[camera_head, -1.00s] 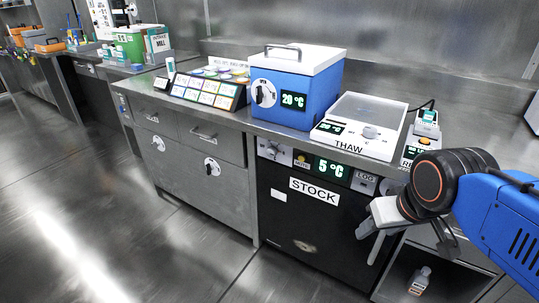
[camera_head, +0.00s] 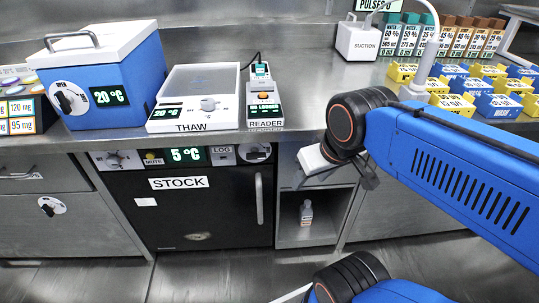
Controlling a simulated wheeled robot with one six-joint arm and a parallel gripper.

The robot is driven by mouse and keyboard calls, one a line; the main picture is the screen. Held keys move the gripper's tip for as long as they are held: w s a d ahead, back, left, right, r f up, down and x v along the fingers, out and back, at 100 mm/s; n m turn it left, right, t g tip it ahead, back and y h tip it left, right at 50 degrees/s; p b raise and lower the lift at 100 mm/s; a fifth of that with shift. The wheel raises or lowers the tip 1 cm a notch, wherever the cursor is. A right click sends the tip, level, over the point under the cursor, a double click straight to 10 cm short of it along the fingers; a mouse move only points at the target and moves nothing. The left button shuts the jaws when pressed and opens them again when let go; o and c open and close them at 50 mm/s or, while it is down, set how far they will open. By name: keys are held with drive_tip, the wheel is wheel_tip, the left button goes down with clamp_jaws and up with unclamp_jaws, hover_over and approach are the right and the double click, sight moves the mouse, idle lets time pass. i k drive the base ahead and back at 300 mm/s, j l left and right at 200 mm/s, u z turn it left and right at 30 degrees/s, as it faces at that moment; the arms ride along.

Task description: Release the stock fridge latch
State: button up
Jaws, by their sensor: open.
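The stock fridge (camera_head: 225,220) is a black-doored unit under the counter, labelled STOCK, and its door looks shut. A vertical pale handle (camera_head: 259,198) is on the right of the door. Its top panel has a 5 °C display (camera_head: 187,155), a round dial (camera_head: 118,160) at the left and another dial (camera_head: 255,152) at the right, above the handle. Which dial is the latch is too small to read. My gripper (camera_head: 316,160) is open and empty, to the right of the fridge panel and apart from it. Its fingertips are partly hidden by my wrist.
A thaw box (camera_head: 194,115), a reader (camera_head: 264,108) and a blue cooler (camera_head: 110,105) stand on the counter (camera_head: 300,105) above. An open cubby (camera_head: 292,238) with a small bottle (camera_head: 306,212) is right of the fridge. The floor before the door looks clear.

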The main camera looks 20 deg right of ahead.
sight(255, 154)
drive_tip(key=l+u, duration=0.1)
drive_tip(key=u, duration=0.3)
drive_tip(key=k+l+u, duration=0.25)
drive_tip(key=l+u, duration=0.2)
drive_tip(key=l, duration=0.3)
drive_tip(key=k+l+u, duration=0.25)
drive_tip(key=k+l, duration=0.2)
drive_tip(key=l, duration=0.15)
drive_tip(key=k+l, duration=0.4)
drive_tip(key=l, duration=0.25)
drive_tip(key=i+u, duration=0.05)
